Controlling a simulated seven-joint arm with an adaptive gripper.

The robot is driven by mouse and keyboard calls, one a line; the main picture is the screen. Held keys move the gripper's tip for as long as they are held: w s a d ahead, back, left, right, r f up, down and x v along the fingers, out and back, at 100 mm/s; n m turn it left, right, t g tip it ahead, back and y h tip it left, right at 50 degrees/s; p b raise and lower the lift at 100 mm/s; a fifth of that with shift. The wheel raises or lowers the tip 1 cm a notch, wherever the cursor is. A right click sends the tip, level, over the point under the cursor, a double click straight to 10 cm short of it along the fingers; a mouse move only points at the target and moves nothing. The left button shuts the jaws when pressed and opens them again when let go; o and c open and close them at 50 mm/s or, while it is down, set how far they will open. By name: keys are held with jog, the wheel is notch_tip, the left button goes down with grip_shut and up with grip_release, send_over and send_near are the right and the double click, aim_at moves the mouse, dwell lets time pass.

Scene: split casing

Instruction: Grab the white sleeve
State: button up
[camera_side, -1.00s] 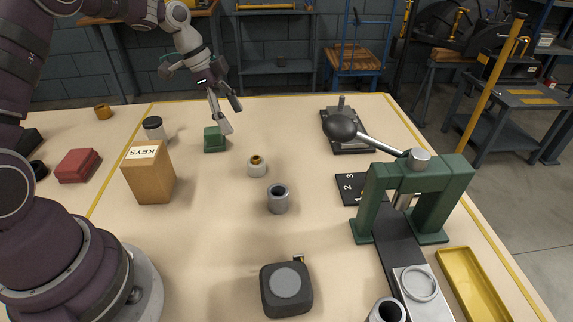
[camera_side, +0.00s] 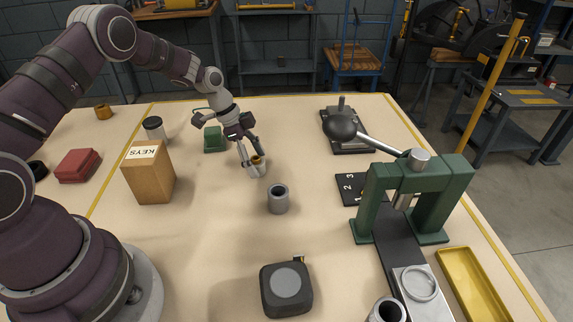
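The white sleeve (camera_side: 260,171) stands upright on the table, a short pale ring with a brass-coloured inside. It is partly hidden by my gripper's fingers. My gripper (camera_side: 254,164) is lowered over it with its fingers spread, one at the left and one at the right and behind. The fingers look apart, and I cannot tell whether either touches the sleeve.
A grey sleeve (camera_side: 278,199) stands close in front. A green block (camera_side: 213,139) and a wooden KEYS box (camera_side: 149,172) are to the left. A green press (camera_side: 414,200) and black number plate (camera_side: 358,188) are to the right. A tape measure (camera_side: 286,290) lies in front.

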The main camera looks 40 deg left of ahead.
grip_shut()
